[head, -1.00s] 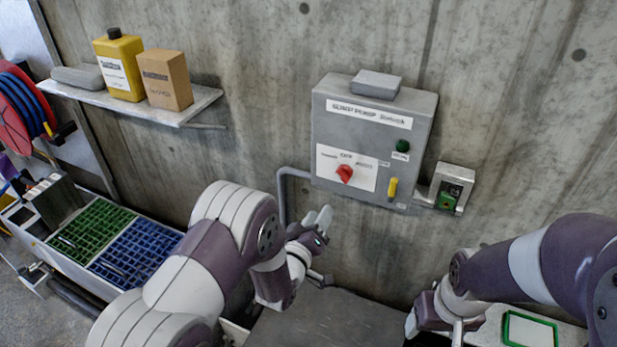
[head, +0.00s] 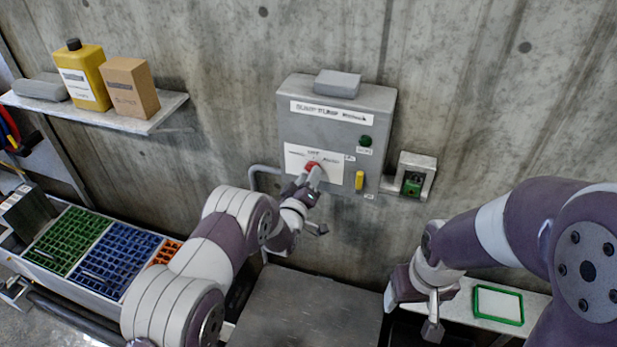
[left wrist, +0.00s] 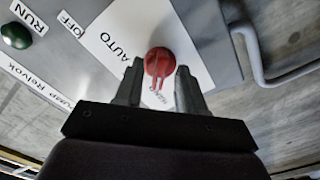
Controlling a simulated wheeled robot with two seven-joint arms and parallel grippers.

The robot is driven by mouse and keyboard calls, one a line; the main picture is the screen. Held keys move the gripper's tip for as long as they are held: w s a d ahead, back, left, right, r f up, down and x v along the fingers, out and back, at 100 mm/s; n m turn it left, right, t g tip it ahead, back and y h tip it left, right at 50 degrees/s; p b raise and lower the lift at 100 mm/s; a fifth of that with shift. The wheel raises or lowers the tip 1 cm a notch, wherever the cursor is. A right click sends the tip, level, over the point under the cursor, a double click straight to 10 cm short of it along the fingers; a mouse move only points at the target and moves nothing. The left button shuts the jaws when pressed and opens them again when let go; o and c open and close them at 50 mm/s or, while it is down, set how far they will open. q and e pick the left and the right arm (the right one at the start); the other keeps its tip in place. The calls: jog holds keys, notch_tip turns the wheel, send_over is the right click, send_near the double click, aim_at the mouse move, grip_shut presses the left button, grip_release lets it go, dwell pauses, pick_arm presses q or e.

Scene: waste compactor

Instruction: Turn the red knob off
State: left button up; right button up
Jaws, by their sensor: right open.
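The red knob (head: 313,166) sits on a white label plate on the front of a grey control box (head: 290,130) on the wall. In the left wrist view the red knob (left wrist: 159,62) shows between my left gripper's two fingertips (left wrist: 158,75). The fingers are open on either side of it, with a small gap visible at each side. In the head view my left gripper (head: 306,183) is at the knob and partly covers it. My right gripper (head: 412,308) is open and empty at the lower right, away from the box.
A green button (head: 365,141) and a yellow switch (head: 359,180) are on the same box. A grey block (head: 337,83) lies on top of it. A small green-fronted wall unit (head: 413,185) is to the right. A shelf (head: 160,112) with containers is at left.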

pick_arm(q)
grip_shut()
jog(key=shift+f, duration=0.1)
jog(key=shift+m+b, duration=4.4)
jog(key=shift+b, duration=1.65)
grip_release()
